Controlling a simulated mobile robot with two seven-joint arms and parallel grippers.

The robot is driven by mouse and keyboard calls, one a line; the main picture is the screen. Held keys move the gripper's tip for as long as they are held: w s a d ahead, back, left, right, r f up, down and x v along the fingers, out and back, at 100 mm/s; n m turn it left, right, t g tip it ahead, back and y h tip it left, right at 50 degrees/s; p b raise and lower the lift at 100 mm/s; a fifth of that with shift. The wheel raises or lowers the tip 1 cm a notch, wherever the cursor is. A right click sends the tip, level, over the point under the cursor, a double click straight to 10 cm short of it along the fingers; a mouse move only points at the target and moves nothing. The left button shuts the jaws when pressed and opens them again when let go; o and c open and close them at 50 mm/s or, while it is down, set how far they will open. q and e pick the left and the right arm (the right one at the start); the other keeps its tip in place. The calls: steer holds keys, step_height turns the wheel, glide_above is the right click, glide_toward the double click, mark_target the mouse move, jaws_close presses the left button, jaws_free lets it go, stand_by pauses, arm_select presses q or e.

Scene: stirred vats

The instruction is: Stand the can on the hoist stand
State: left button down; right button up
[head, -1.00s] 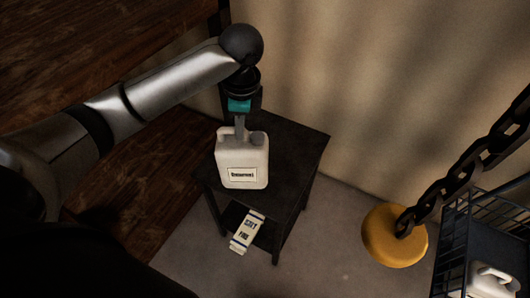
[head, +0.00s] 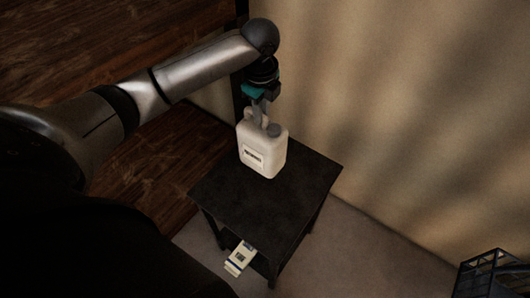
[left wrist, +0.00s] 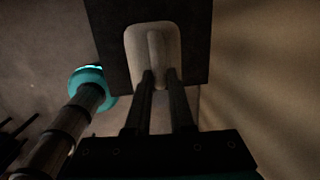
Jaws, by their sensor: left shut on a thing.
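The can (head: 262,152) is a pale jerrycan with a dark cap and a printed label. My left gripper (head: 258,112) is shut on its handle from above. The can is upright or nearly so, over the back part of a small black stand (head: 262,212). I cannot tell whether its base touches the top. In the left wrist view the can (left wrist: 153,40) lies below the two fingers (left wrist: 160,85), with the dark stand top (left wrist: 195,45) behind it. I cannot tell whether this stand is the hoist stand. My right gripper is not in view.
A pale box with printing (head: 240,257) lies on the stand's lower shelf. A wall (head: 420,120) rises behind and to the right. Dark wood boards (head: 80,40) are at the left. A dark wire basket (head: 490,275) shows at the lower right. The stand's front top is clear.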

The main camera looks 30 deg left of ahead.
mark_target(262, 131)
arm_select(q)
step_height(262, 131, down, 14)
steer(key=shift+w+f+b, duration=0.1)
steer(key=shift+f+b, duration=0.05)
steer(key=shift+b, duration=0.7)
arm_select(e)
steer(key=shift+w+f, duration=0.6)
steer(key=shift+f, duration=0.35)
arm_select(q)
steer(key=c, duration=1.2)
jaws_free()
steer(key=shift+f, duration=0.15)
steer(key=o, duration=0.4)
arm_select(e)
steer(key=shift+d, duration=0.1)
arm_select(q)
steer(key=shift+r, duration=0.7)
steer(key=r, duration=0.3)
steer(key=s+r+p, duration=0.1)
steer(key=r, duration=0.3)
steer(key=d+r+p, duration=0.1)
steer(key=r, duration=0.2)
steer(key=shift+s+r, duration=0.4)
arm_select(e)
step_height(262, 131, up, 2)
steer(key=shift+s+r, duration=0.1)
